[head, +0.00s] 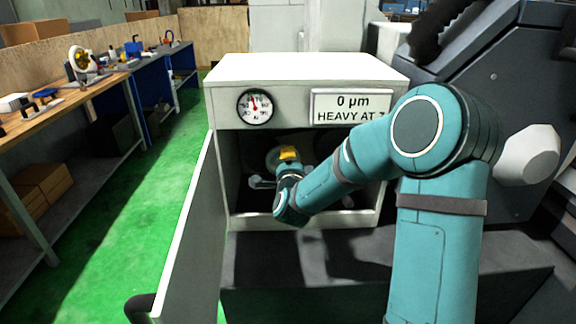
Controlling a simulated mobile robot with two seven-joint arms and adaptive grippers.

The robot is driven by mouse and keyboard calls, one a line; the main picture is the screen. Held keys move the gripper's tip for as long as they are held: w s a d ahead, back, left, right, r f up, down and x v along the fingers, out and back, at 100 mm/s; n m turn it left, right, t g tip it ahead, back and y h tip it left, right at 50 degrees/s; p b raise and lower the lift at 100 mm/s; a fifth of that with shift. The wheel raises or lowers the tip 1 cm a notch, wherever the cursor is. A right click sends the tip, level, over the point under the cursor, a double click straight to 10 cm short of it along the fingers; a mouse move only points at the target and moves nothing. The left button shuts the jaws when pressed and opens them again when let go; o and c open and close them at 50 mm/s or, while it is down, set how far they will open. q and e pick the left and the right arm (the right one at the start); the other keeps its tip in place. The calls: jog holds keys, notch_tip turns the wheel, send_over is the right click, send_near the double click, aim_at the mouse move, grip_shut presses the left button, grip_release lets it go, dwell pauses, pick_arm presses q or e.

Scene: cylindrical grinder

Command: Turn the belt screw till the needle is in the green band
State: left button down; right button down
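A round dial gauge (255,107) with a white face and black rim is on the upper left front of a white cabinet (305,68). Its small red needle points up, slightly left; I cannot make out a green band. My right arm comes in from the right and reaches into the cabinet's dark opening. My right gripper (264,182) is at the wrist's far end, mostly hidden, so its fingers are unclear. A small yellow piece (289,153) shows just above the wrist. The belt screw cannot be told apart. My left gripper is out of view.
A white door (185,235) stands open on the cabinet's left side. A sign (351,107) reads "0 µm HEAVY AT", partly covered by my arm. A dark machine housing (500,75) stands at right. Workbenches line the left, with clear green floor (140,200) between.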

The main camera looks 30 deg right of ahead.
dwell(0.4)
jog(key=c, duration=0.8)
grip_release()
jog(key=shift+d, duration=0.1)
jog(key=shift+o, duration=0.2)
jog(key=v, duration=1.2)
